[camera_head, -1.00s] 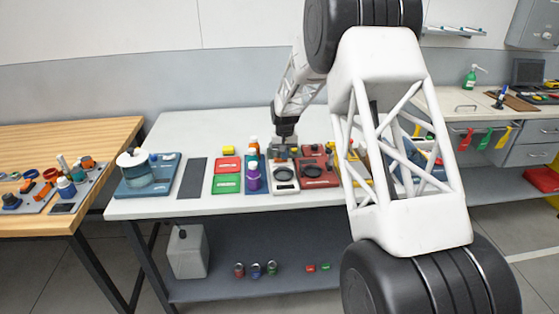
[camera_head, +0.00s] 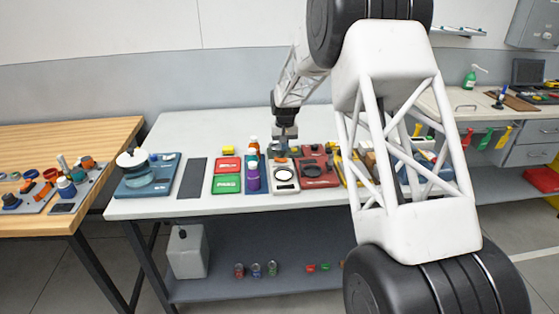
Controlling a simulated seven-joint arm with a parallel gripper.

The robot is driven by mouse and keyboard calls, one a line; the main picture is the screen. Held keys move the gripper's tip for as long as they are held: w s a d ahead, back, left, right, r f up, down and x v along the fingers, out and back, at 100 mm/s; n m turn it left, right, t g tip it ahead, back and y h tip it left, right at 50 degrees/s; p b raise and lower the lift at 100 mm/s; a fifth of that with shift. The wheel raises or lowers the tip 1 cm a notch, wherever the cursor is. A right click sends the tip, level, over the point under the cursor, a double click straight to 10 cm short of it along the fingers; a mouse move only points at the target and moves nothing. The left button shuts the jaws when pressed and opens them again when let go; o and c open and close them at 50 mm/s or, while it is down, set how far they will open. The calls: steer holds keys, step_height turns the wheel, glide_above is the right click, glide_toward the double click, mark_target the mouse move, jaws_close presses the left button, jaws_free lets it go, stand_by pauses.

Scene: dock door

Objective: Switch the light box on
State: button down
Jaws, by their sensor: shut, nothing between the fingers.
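A small white box with a black-ringed round disc (camera_head: 284,175) lies on the white bench and looks like the light box. Its disc looks pale and bright inside the ring. An orange spot shows at its back edge, close below my gripper; its switch is too small to make out. My gripper (camera_head: 282,149) points down over the back end of this box, shut and empty. I cannot tell whether the fingertips touch the box.
Left of the box stand a purple bottle (camera_head: 253,177) and red and green trays (camera_head: 227,184). A red device (camera_head: 318,171) is close on its right. A blue device (camera_head: 148,175) stands farther left. The bench's back left is clear.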

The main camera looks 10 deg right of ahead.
mark_target(285, 160)
steer(key=shift+r, duration=1.65)
steer(key=s+d+r, duration=0.1)
steer(key=s+r, duration=0.5)
steer(key=s, duration=0.4)
steer(key=s+d+r+t, duration=0.1)
steer(key=s+d+r, duration=0.1)
steer(key=s+r, duration=0.6)
steer(key=s+d+r, duration=0.1)
steer(key=s+r, duration=0.2)
steer(key=s, duration=0.9)
steer(key=s+d+f+t, duration=0.1)
steer(key=s+f, duration=0.1)
steer(key=s, duration=2.9)
steer(key=shift+d+t, duration=0.3)
steer(key=shift+d, duration=0.1)
